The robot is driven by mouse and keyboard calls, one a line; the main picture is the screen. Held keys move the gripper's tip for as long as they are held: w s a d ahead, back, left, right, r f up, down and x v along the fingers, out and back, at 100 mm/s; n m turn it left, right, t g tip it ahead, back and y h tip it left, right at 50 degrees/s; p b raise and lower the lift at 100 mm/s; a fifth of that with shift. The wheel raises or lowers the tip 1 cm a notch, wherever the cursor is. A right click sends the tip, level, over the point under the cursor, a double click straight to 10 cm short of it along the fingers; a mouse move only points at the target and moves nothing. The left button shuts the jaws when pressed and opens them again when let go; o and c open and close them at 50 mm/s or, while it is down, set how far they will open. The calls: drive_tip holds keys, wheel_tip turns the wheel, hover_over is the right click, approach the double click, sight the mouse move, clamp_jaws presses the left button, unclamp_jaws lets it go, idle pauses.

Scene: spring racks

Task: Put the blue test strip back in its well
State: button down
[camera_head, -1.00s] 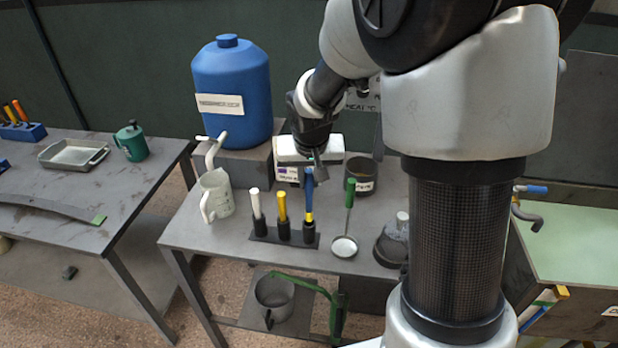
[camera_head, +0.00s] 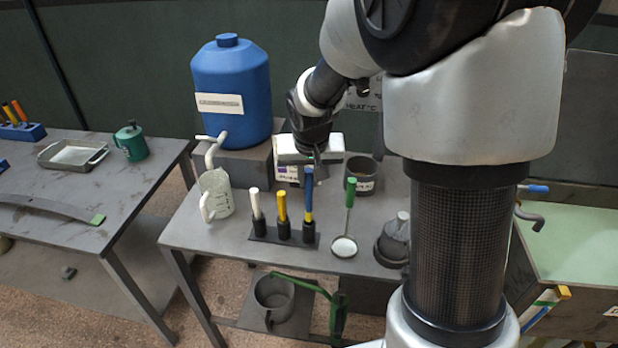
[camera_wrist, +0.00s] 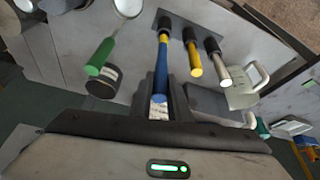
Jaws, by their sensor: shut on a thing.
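The blue test strip (camera_head: 309,188) stands upright, with a yellow band low on it. Its lower end lines up with the right-hand black well (camera_head: 309,233) of the rack and appears to be in its mouth; how deep it sits is hidden. My gripper (camera_head: 315,163) is at the strip's top end. In the wrist view, the blue strip (camera_wrist: 161,72) runs from between my fingers (camera_wrist: 159,100) to the dark well (camera_wrist: 164,24). My gripper is shut on its top end. A white strip (camera_head: 255,203) and a yellow strip (camera_head: 282,205) stand in the other wells.
A green-handled ladle (camera_head: 351,195) stands close right of the rack, by a dark labelled pot (camera_head: 362,172). A white jug (camera_head: 215,193) is to the left, under the tap of a blue tank (camera_head: 232,90). Free table lies before the rack.

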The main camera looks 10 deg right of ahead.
sight(309, 201)
drive_tip(key=shift+f+b, duration=3.6)
drive_tip(key=shift+f, duration=0.55)
drive_tip(key=c, duration=1.6)
unclamp_jaws()
drive_tip(key=shift+r, duration=0.15)
drive_tip(key=p+v, duration=0.1)
drive_tip(key=v, duration=1.6)
drive_tip(key=shift+r+p, duration=0.15)
drive_tip(key=shift+p, duration=0.25)
